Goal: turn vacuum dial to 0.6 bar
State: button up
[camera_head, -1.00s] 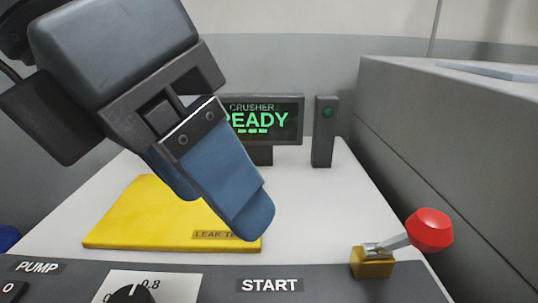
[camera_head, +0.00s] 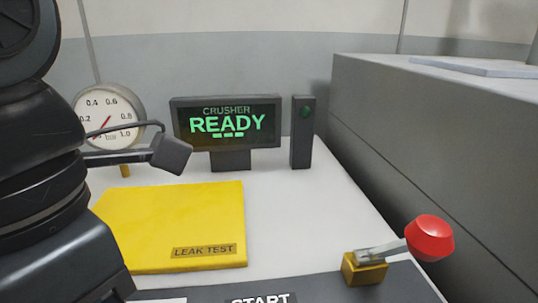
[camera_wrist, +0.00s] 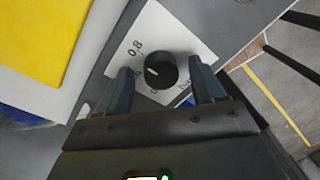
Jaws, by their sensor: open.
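The vacuum dial (camera_wrist: 161,70) is a round black knob with a white pointer line, on a white scale plate (camera_wrist: 140,35) in the wrist view. A 0.8 mark shows beside it; other marks are partly hidden by the knob and fingers. My gripper (camera_wrist: 160,76) is open, with one blue finger on each side of the knob. I cannot tell whether either finger touches it. In the head view, my arm fills the left side, and the dial and gripper are out of sight. A round gauge (camera_head: 122,108) marked in bar has a slanted red needle; its exact reading is unclear.
A yellow LEAK TEST panel (camera_head: 170,220) lies on the white top. Behind it stand a CRUSHER READY display (camera_head: 226,124) and a grey post (camera_head: 301,140). A red-knobbed lever (camera_head: 429,238) is at front right, beside a tall grey block (camera_head: 440,150).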

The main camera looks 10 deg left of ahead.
jog(key=shift+f, duration=0.15)
jog(key=shift+c, duration=0.3)
jog(key=c, duration=1)
